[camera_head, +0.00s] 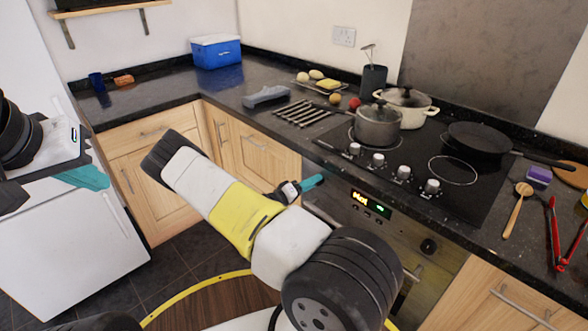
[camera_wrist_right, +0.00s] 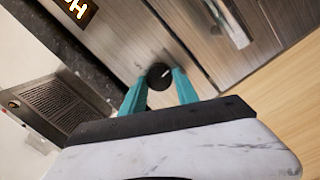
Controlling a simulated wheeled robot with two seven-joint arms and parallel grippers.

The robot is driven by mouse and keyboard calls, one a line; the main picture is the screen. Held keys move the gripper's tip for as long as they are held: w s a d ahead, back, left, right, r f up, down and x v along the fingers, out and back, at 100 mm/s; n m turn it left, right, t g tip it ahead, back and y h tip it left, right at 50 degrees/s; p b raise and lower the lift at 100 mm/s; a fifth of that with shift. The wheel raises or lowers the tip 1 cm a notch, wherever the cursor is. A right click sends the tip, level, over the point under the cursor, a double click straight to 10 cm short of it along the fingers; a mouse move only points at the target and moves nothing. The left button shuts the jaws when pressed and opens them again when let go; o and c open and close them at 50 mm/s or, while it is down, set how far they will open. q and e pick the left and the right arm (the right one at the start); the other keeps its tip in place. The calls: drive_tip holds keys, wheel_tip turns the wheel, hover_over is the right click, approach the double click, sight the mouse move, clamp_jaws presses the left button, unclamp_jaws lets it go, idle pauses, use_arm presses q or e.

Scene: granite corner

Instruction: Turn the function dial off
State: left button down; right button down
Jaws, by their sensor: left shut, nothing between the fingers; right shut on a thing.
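The oven front (camera_head: 385,225) has a lit display (camera_head: 371,204). A black dial (camera_head: 428,246) sits to its right, clear of both grippers. My right gripper (camera_head: 313,183) is at the left end of the oven panel, side-on. In the right wrist view its teal fingers (camera_wrist_right: 159,88) are shut on a round black dial (camera_wrist_right: 159,75) with a small white mark, one finger on each side. In the head view that dial is hidden behind the gripper. My left gripper (camera_head: 88,177) is shut and empty at the far left, away from the oven.
Above the oven is the hob (camera_head: 430,175) with a row of white-topped knobs (camera_head: 378,160), a lidded grey pot (camera_head: 378,126) and a black pan (camera_head: 480,140). An oven handle (camera_wrist_right: 228,22) runs beside the dial. Red tongs (camera_head: 555,235) lie at the right.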

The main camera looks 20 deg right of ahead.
drive_tip(key=n, duration=0.4)
drive_tip(key=shift+f, duration=0.15)
drive_tip(key=n, duration=0.4)
drive_tip(key=shift+f+n+t+h, duration=0.1)
drive_tip(key=shift+n+t+h, duration=0.2)
drive_tip(key=shift+n+t, duration=0.1)
drive_tip(key=n, duration=0.5)
drive_tip(key=shift+s+t, duration=0.1)
drive_tip(key=shift+t, duration=0.3)
drive_tip(key=n+t, duration=0.1)
drive_tip(key=n, duration=0.4)
drive_tip(key=shift+s+f, duration=0.1)
drive_tip(key=n, duration=0.5)
drive_tip(key=shift+s+d+t, duration=0.1)
drive_tip(key=shift+t, duration=0.2)
drive_tip(key=n+y, duration=0.1)
drive_tip(key=n, duration=0.4)
drive_tip(key=n+y, duration=0.1)
drive_tip(key=n, duration=0.3)
drive_tip(key=shift+s+n+t, duration=0.1)
drive_tip(key=shift+n+t, duration=0.3)
drive_tip(key=shift+r+n, duration=0.2)
drive_tip(key=shift+n, duration=1.8)
